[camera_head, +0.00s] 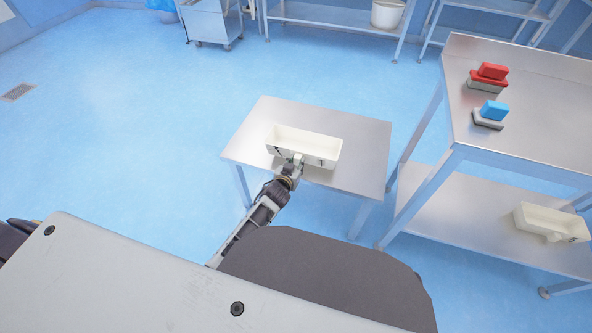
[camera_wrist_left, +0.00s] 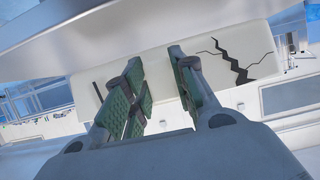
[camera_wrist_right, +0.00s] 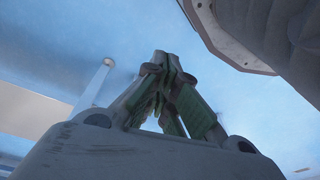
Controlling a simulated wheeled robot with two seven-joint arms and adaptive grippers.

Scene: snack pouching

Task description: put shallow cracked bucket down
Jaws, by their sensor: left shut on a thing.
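The shallow cracked bucket (camera_head: 320,150) is a white, rectangular, open tray at the small steel table (camera_head: 245,150) in the head view. It looks level, and I cannot tell whether its base touches the tabletop. My left gripper (camera_head: 297,160) is shut on its near wall. In the left wrist view the left fingers (camera_wrist_left: 160,75) lie at the bucket's white wall (camera_wrist_left: 212,68), with a jagged black crack to their right. My right gripper (camera_wrist_right: 163,75) shows only in the right wrist view; its fingertips are together, with nothing seen between them.
A steel two-level bench (camera_head: 540,125) stands at right, with a red block (camera_head: 493,71) and a blue block (camera_head: 494,110) on grey bases on top. Another white tray (camera_head: 550,222) sits on its lower shelf. A white pail (camera_head: 387,13) stands at the back. Open floor lies left.

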